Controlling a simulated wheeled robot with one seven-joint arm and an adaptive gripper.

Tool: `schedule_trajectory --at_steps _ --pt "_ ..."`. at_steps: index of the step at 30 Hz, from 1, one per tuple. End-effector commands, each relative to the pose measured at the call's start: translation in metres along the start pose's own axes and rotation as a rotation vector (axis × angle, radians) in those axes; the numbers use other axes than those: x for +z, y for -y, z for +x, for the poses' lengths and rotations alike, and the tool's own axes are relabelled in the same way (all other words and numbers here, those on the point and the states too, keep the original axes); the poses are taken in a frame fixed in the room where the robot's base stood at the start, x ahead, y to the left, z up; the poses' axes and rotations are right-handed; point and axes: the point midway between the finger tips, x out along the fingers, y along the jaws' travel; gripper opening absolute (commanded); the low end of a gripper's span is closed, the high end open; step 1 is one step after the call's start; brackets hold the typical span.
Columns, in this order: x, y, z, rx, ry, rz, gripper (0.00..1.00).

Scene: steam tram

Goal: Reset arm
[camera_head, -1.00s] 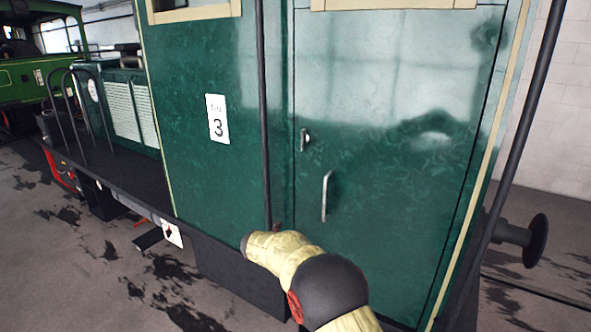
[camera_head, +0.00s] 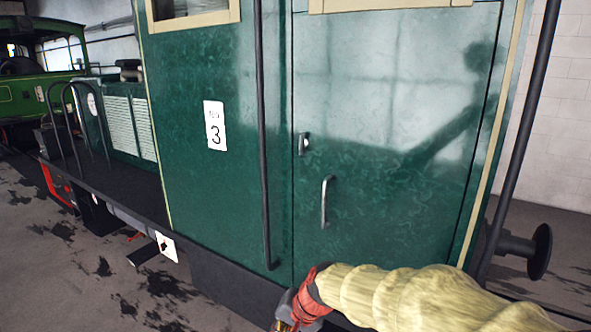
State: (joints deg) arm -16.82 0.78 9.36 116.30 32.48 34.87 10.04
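My arm, in a yellowish cloth sleeve, reaches in from the lower right of the head view, in front of the lower part of the green tram cab. Its end, with my gripper (camera_head: 287,326) at a red band, is cut off by the bottom edge. The fingers do not show clearly, so I cannot tell their state or whether they hold anything. The green cab door (camera_head: 390,130) appears shut, with a metal handle (camera_head: 326,201) and a small latch (camera_head: 303,143). The handle is above the arm and apart from it.
A dark vertical handrail (camera_head: 262,140) runs left of the door. A dark pole (camera_head: 525,125) and a round buffer (camera_head: 540,251) stand at the right. A low running board (camera_head: 110,185) extends left. Another green vehicle (camera_head: 22,95) is at the far left. Stained floor (camera_head: 50,270) is open at lower left.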

Motion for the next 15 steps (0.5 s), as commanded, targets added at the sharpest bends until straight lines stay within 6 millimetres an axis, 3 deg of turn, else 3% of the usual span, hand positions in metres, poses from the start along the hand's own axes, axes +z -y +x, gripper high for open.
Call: schedule_trajectory --at_steps 1,9,15 --pt "0.018 -0.026 -0.013 0.036 0.011 -0.078 0.00" --pt "0.093 -0.153 -0.077 0.247 0.052 -0.384 0.00" --pt "0.128 -0.226 -0.108 0.363 -0.025 -0.446 0.00"
